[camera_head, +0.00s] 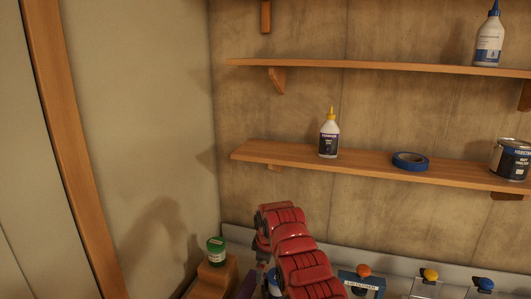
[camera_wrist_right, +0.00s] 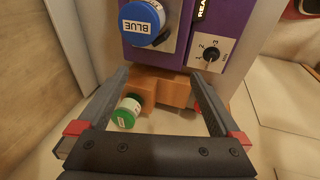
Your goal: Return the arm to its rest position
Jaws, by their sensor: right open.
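My right arm (camera_head: 290,245) is the red segmented arm rising from the bottom middle of the head view, in front of the wall below the shelves. My right gripper (camera_wrist_right: 160,74) is open in the right wrist view, with its two dark fingers spread wide and nothing held. A green-lidded jar (camera_wrist_right: 126,112) shows between the fingers, near the left one; it also shows in the head view (camera_head: 216,251) on a wooden stepped block (camera_head: 214,279). My left gripper is in neither view.
A purple panel (camera_wrist_right: 173,58) with a blue-lidded pot labelled BLUE (camera_wrist_right: 142,22) and a numbered dial (camera_wrist_right: 211,54) stands ahead of the fingers. The lower shelf (camera_head: 270,153) holds a yellow-tipped bottle (camera_head: 329,137), blue tape (camera_head: 410,161) and a can (camera_head: 511,160). Coloured knobs line the lower right.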

